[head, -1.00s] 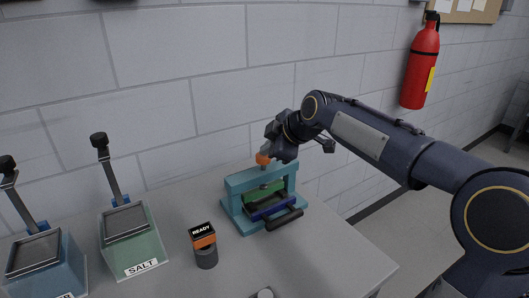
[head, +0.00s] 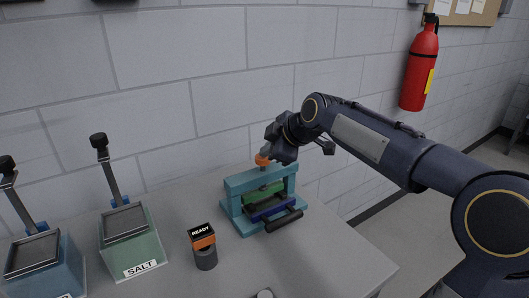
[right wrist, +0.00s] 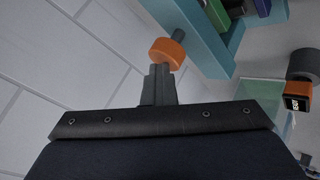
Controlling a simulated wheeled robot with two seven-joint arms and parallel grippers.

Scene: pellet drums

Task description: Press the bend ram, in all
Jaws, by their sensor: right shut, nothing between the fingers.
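The bend press is a teal frame (head: 235,183) on the table, with a green block (head: 262,195) and a blue block (head: 268,209) inside it and a dark handle bar (head: 284,221) at its front. Its ram has an orange knob (head: 262,160) on a grey shaft above the frame's top beam. My right gripper (head: 269,150) is shut and empty, with its fingertips at the knob. In the right wrist view, the closed fingers (right wrist: 159,84) end at the orange knob (right wrist: 167,53) and appear to touch it. My left gripper is out of view.
A small dark post with an orange band and a READY sign (head: 203,241) stands left of the press. A green SALT drum (head: 132,247) and a blue drum (head: 48,268) with levers stand farther left. A wall is close behind; a fire extinguisher (head: 419,68) hangs right.

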